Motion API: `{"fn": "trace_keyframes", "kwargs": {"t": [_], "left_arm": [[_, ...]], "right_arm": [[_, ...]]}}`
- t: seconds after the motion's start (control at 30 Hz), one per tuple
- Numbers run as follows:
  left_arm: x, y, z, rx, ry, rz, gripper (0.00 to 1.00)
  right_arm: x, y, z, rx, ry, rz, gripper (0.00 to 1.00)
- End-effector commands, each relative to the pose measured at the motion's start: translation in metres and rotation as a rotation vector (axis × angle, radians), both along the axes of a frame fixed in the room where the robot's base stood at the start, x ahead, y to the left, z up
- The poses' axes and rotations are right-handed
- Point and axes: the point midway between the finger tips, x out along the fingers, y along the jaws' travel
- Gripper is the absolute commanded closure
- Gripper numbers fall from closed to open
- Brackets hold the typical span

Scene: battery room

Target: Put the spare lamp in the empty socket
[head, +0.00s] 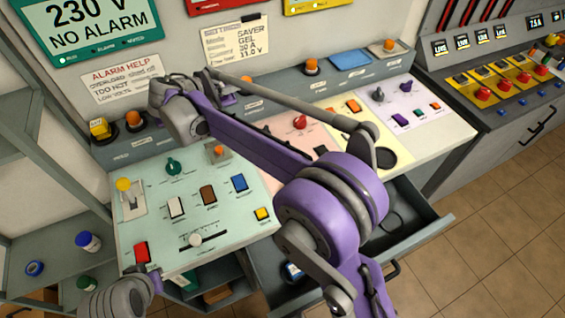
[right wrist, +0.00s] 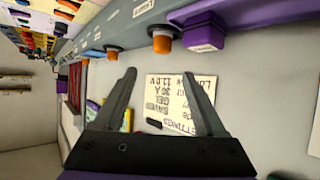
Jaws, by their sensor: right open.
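Several orange lamps stand along the grey ledge: one at the left (head: 133,120), one near the middle (head: 312,66) and one at the right (head: 388,45). Another orange lamp (head: 218,152) sits on the pale green panel. I cannot tell which lamp is the spare, and I cannot make out an empty socket. My right gripper (right wrist: 163,100) is open with nothing between its fingers, in front of the wall above the ledge. An orange lamp (right wrist: 162,40) and a purple block (right wrist: 203,35) lie beyond its fingertips. In the head view its fingers are not clear. My left gripper's fingers are out of view.
My right arm hides part of the desk and ledge. A settings card (head: 237,42) hangs on the wall. An open drawer (head: 432,222) juts out below the desk. Shelves (head: 30,245) stand at the left. Tiled floor (head: 490,225) is clear at the lower right.

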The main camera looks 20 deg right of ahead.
Motion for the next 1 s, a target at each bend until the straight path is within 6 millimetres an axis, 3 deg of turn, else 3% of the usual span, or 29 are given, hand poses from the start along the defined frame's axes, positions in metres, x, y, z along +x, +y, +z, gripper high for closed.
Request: {"fn": "trace_keyframes", "kwargs": {"t": [0.17,0.4,0.6,0.7,0.83,1.0], "left_arm": [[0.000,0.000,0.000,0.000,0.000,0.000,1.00],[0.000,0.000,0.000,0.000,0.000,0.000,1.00],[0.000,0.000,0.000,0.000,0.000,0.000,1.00],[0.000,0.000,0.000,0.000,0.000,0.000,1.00],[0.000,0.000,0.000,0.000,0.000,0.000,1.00],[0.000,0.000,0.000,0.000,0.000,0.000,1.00]], "right_arm": [[-0.045,-0.031,-0.005,0.026,0.139,0.053,0.27],[-0.169,-0.074,-0.036,0.116,0.411,0.263,0.27],[-0.273,-0.080,-0.079,0.193,0.526,0.492,0.27],[-0.316,-0.075,-0.102,0.219,0.543,0.602,0.27],[-0.354,-0.067,-0.126,0.235,0.539,0.709,0.27],[-0.374,-0.060,-0.141,0.238,0.529,0.778,0.27]]}}
